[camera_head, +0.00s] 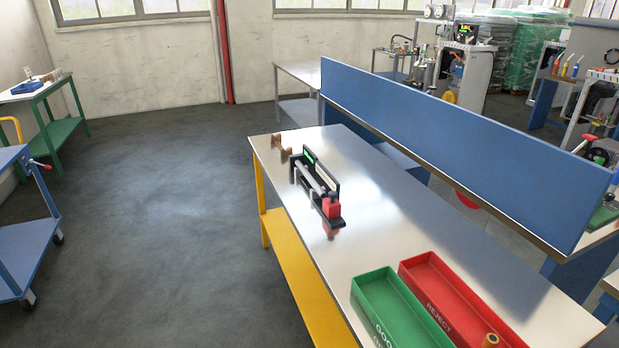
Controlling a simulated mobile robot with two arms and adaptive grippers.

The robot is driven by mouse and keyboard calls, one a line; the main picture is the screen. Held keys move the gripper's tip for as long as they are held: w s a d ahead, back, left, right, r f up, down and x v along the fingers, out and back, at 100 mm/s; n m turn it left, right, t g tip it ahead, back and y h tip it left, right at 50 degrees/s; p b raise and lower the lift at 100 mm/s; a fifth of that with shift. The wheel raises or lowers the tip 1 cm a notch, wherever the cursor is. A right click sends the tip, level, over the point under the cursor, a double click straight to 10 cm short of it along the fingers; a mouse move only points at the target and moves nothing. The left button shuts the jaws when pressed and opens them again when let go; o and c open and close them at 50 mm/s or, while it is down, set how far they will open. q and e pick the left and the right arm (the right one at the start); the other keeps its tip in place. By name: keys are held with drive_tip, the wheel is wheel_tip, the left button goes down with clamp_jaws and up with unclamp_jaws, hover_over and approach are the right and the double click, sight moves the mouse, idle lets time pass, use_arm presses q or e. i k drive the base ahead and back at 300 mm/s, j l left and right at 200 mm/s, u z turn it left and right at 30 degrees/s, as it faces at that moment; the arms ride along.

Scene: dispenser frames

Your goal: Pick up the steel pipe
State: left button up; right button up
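A long grey bar that looks like the steel pipe (308,177) lies lengthwise in a black fixture (334,185) on the metal-topped workbench (390,215). The fixture has a small green display at its far end and a red block (332,208) at its near end. The pipe is small in view and partly hidden by the fixture, so I cannot tell its exact ends. Neither of my grippers is in view.
A green tray (362,292) and a red REJECT tray (408,268) sit on the near bench; an orange-brown cylinder (490,341) is in the red one. A brown object (280,146) stands at the far corner. A blue panel (450,140) runs behind.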

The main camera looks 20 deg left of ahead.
sight(322, 195)
drive_tip(key=i+j, duration=0.3)
drive_tip(key=i+j+z, duration=0.1)
drive_tip(key=i+j, duration=0.15)
drive_tip(key=j, duration=0.2)
drive_tip(key=i+j, duration=0.25)
drive_tip(key=j, duration=0.15)
drive_tip(key=i+j+z, duration=0.1)
drive_tip(key=i+j, duration=0.2)
drive_tip(key=j, duration=0.1)
